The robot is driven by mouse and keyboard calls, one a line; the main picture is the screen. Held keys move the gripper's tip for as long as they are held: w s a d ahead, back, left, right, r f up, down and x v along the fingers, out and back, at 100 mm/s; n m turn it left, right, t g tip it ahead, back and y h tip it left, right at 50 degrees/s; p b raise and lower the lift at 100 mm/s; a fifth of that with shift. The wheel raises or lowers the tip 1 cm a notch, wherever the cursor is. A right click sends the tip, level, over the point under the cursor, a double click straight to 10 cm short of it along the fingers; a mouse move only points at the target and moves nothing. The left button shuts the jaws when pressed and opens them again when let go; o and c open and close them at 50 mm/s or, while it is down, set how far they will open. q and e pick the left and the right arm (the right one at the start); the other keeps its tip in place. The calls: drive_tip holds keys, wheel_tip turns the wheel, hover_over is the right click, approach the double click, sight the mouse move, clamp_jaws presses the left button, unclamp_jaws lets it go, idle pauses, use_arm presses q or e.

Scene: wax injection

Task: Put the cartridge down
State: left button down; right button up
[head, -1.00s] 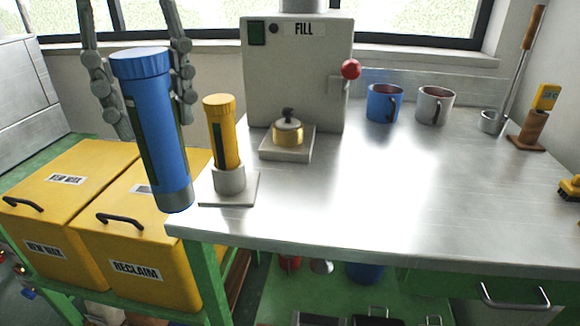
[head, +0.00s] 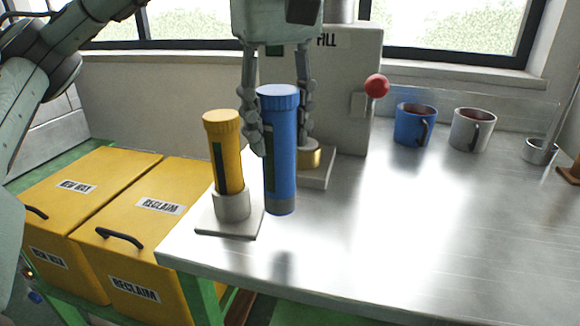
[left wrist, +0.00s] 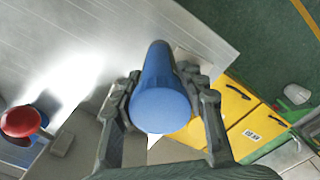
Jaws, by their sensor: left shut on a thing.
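The blue cartridge (head: 281,150) is upright in my left gripper (head: 280,135), whose fingers close on it from both sides. In the head view it hangs over the steel bench, just right of the yellow cartridge. Its grey lower end looks a little above the bench top, with a faint dark patch on the steel nearer the front. In the left wrist view the blue cap (left wrist: 160,108) faces the camera between the fingers. The yellow cartridge (head: 225,155) stands in a grey socket on a square base (head: 215,227). My right gripper is not in view.
The FILL machine (head: 350,100) with a red-knobbed lever (head: 377,86) stands behind, its brass fitting (head: 310,157) partly hidden by the gripper. A blue mug (head: 414,126) and grey mug (head: 470,130) stand right. The steel bench (head: 400,230) is clear in front. Yellow bins (head: 150,260) stand left.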

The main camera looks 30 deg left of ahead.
sight(290, 154)
use_arm(q)
drive_tip(key=shift+w+d+f, duration=0.2)
drive_tip(key=shift+w+f, duration=0.05)
drive_tip(key=shift+w, duration=0.15)
drive_tip(key=shift+w+d+f, duration=0.15)
drive_tip(key=shift+w+f, duration=0.05)
drive_tip(key=shift+w, duration=0.2)
wheel_tip(290, 154, down, 3)
drive_tip(key=shift+f+b, duration=0.15)
drive_tip(key=shift+b, duration=0.45)
drive_tip(key=shift+f, duration=0.35)
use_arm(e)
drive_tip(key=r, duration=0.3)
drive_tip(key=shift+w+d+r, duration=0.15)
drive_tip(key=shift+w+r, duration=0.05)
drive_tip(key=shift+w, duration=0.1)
use_arm(q)
drive_tip(key=shift+f, duration=0.15)
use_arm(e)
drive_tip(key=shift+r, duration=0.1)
use_arm(q)
drive_tip(key=c, duration=1.3)
unclamp_jaws()
drive_tip(key=o, duration=0.4)
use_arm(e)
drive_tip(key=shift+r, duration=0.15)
